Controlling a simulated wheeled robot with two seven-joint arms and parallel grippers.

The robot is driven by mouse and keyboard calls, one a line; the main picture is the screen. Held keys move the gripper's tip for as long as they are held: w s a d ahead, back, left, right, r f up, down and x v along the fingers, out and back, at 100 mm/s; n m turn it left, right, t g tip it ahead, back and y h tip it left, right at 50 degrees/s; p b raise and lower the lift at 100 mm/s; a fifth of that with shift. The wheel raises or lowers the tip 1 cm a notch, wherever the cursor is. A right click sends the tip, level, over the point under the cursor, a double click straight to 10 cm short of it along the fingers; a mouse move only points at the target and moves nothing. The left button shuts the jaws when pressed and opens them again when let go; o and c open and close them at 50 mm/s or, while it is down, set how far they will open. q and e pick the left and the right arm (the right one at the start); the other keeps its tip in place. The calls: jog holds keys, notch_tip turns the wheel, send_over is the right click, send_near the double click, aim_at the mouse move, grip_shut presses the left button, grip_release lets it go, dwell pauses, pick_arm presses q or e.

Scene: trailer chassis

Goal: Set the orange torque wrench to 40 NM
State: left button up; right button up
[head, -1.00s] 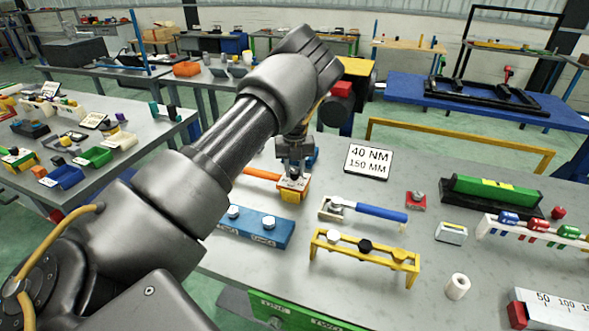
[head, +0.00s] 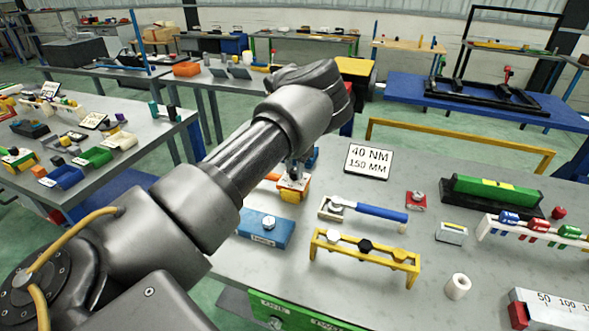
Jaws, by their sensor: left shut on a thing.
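The orange torque wrench (head: 291,195) lies on the grey bench, left of the sign. Its white-topped orange end shows, and my left arm covers most of its handle. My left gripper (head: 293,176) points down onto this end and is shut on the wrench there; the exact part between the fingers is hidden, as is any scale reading. The sign (head: 368,162) reads 40 NM and 150 MM. A blue-handled wrench (head: 368,211) with a round grey knob lies just to the right. My right gripper is not in view.
A blue block (head: 265,229) with a bolt and a yellow rack (head: 362,255) with several bolts stand in front. A white roll (head: 457,286), a red block with a grey knob (head: 416,200) and a green level (head: 490,192) are to the right. Bare bench lies between them.

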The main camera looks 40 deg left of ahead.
aim_at(295, 171)
pick_arm(q)
jog(key=shift+m, duration=0.7)
jog(key=o, duration=1)
notch_tip(295, 171, up, 11)
jog(key=shift+f+b, duration=0.1)
jog(key=shift+b, duration=0.7)
